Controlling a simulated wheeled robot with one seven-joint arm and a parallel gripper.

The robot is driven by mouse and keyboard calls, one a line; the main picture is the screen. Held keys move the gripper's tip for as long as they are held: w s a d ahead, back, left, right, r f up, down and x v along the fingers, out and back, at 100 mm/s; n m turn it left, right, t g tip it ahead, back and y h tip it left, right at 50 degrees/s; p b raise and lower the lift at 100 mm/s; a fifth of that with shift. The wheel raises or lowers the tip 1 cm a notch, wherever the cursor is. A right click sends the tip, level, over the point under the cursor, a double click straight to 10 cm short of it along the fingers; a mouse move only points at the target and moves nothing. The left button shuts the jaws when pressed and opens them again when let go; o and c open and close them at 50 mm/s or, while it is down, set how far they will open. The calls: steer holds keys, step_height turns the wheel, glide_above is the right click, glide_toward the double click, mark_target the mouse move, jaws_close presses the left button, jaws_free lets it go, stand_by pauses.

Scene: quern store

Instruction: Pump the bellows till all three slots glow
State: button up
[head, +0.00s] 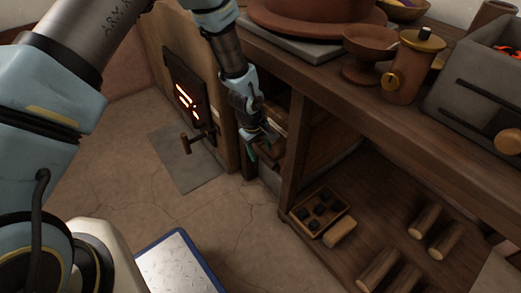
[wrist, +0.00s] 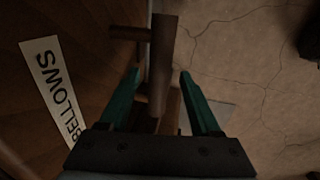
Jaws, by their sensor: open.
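The furnace door (head: 205,92) is a dark metal plate in the tan housing at the upper left of the head view. Orange light shows in its slots (head: 186,98); I cannot tell exactly how many are lit. My gripper (head: 260,146) points down beside the workbench, right of the door. In the wrist view, a wooden bar (wrist: 163,45) with a side peg lies between my open teal fingers (wrist: 160,82). Gaps seem to show at both sides. A label reading BELLOWS (wrist: 52,88) is on the wooden panel at left. The bellows body is mostly hidden.
A short wooden handle (head: 187,146) sticks out below the door, over a grey floor plate (head: 187,172). The bench top (head: 300,62) holds pots and a brazier (head: 478,85). Its lower shelf (head: 345,255) holds logs and a divided box (head: 299,218). Cracked floor (head: 110,180) is clear at left.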

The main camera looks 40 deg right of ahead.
step_height(320, 180, up, 10)
steer(key=a+p, duration=0.2)
steer(key=p, duration=0.1)
steer(key=shift+r, duration=0.15)
steer(key=shift+w, duration=0.1)
stand_by(0.8)
